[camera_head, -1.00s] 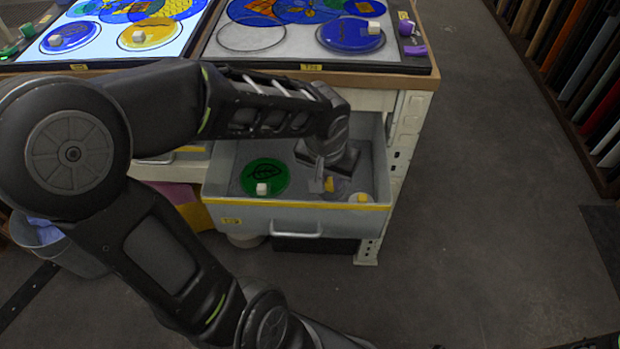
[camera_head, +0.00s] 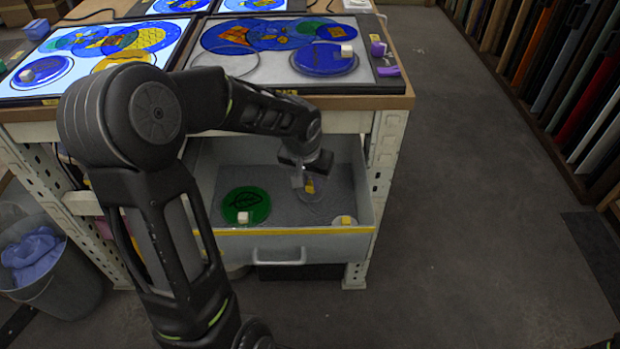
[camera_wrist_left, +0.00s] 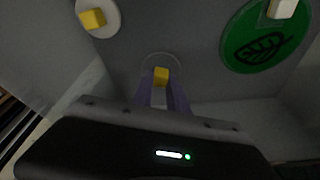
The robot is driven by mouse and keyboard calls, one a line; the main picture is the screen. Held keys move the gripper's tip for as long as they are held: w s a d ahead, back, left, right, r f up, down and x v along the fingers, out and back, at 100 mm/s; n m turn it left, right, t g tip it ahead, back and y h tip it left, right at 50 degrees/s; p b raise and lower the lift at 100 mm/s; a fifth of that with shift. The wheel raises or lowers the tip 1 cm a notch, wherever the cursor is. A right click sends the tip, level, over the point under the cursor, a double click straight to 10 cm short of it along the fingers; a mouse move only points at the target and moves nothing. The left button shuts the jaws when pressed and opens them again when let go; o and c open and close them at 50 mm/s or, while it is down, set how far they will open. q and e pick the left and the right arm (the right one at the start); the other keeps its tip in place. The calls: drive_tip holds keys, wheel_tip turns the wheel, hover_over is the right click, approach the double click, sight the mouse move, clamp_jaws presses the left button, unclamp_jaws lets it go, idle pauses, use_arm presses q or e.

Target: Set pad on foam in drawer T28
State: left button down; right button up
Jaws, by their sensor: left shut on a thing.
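My left gripper (camera_head: 307,181) reaches down inside the open grey drawer (camera_head: 230,240). It is shut on the yellow block of a small clear round pad (camera_head: 313,196). The wrist view shows this yellow block (camera_wrist_left: 161,75) between the purple fingers, with the disc's rim around it. Grey foam (camera_head: 283,184) lines the drawer floor. I cannot tell whether the held pad touches the foam. A second round pad with a yellow block (camera_head: 345,221) lies at the drawer's front right. A green disc with a white block (camera_head: 247,205) lies at its left. My right gripper is out of view.
The drawer's front wall with its handle (camera_head: 280,259) faces me; its side walls stand close around the gripper. Above it is a bench top (camera_head: 350,102) with light panels and glass pieces. A bin (camera_head: 60,285) stands at left. The floor at right is open.

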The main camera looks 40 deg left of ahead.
use_arm(q)
drive_tip(key=shift+w+a+f, duration=1)
drive_tip(key=shift+w+f, duration=0.15)
drive_tip(key=shift+w, duration=0.1)
drive_tip(key=shift+f+b, duration=0.25)
drive_tip(key=shift+b, duration=0.2)
drive_tip(key=c, duration=1.3)
unclamp_jaws()
drive_tip(key=shift+r, duration=0.15)
drive_tip(key=shift+s+r+p, duration=0.1)
drive_tip(key=shift+r+p, duration=0.3)
drive_tip(key=shift+r, duration=0.1)
drive_tip(key=s+d, duration=0.1)
drive_tip(key=s, duration=0.3)
drive_tip(key=s+d, duration=0.1)
drive_tip(key=s, duration=0.3)
drive_tip(key=s+d, duration=0.1)
drive_tip(key=s, duration=0.2)
drive_tip(key=shift+s+d+r, duration=0.15)
drive_tip(key=shift+s+d, duration=0.05)
drive_tip(key=shift+s, duration=0.2)
